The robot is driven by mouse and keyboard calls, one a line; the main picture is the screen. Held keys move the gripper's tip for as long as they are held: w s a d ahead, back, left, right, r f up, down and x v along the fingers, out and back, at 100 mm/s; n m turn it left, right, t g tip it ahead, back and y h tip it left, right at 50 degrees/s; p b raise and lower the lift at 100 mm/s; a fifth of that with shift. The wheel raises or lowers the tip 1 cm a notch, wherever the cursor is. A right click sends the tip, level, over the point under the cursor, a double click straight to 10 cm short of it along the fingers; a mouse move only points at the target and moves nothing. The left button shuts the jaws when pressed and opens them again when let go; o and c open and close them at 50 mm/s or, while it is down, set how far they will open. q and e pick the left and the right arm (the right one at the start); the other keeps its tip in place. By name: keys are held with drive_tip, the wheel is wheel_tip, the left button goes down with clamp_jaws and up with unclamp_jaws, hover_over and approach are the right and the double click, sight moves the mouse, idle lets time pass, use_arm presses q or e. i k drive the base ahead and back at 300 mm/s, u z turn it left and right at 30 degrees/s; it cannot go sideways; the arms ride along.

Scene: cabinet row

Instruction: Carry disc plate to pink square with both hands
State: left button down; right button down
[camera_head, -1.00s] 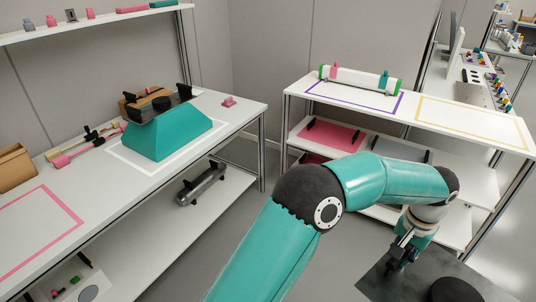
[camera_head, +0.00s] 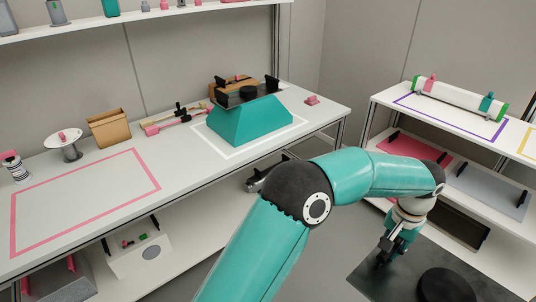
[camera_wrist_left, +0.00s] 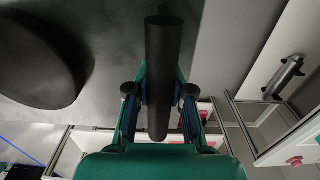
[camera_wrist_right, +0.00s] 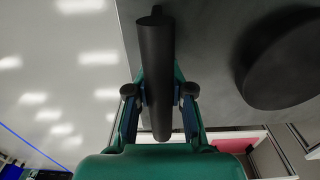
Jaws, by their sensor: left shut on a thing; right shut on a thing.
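The disc plate (camera_head: 385,278) is a dark grey sheet with a raised black disc (camera_head: 446,285), partly cut off at the lower right of the head view. My left gripper (camera_head: 388,250) is shut on a black bar handle (camera_wrist_left: 158,75) at its edge. My right gripper (camera_wrist_right: 160,105) is outside the head view; in the right wrist view it is shut on another black bar handle (camera_wrist_right: 156,70). The plate is held in the air, with floor visible beyond it. The pink square (camera_head: 148,168) is an outline on the left bench, with its inside clear.
A teal block (camera_head: 245,122) carrying another dark plate stands on the left bench (camera_head: 190,190). A brown box (camera_head: 110,129) and a white stand (camera_head: 70,148) are behind the pink square. A shelf unit (camera_head: 385,100) stands at right. Floor lies between.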

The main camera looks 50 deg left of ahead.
sight(83, 192)
drive_tip(key=z, duration=0.9)
drive_tip(key=i, duration=0.15)
drive_tip(key=u, duration=2)
drive_tip(key=i, duration=0.25)
drive_tip(key=u, duration=1.9)
drive_tip(key=i, duration=0.5)
drive_tip(key=u, duration=0.6)
drive_tip(key=i, duration=1.2)
drive_tip(key=z, duration=0.7)
